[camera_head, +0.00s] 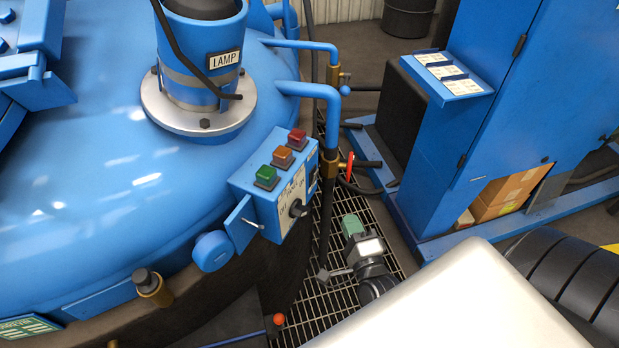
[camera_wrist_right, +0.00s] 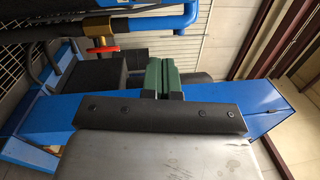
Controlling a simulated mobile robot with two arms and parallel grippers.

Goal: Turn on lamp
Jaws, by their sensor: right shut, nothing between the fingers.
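The lamp housing (camera_head: 188,60), a blue cylinder labelled LAMP on a pale flange, stands on top of the blue furnace lid. A blue control box (camera_head: 267,205) hangs on the lid's edge. Its top carries a green button (camera_head: 266,176), an orange button (camera_head: 283,157) and a red button (camera_head: 297,138). A black rotary knob (camera_head: 297,208) is on its side face. My right gripper (camera_head: 352,224) is to the right of the box and apart from it, with green fingers shut and empty. The fingers also show in the right wrist view (camera_wrist_right: 164,64). My left gripper is not in view.
Blue pipes (camera_head: 315,88) and a red-handled valve (camera_head: 349,165) stand behind the box. A blue cabinet (camera_head: 520,90) with a label shelf (camera_head: 445,75) is at right. A metal grating (camera_head: 330,285) covers the floor between. Space between gripper and box looks open.

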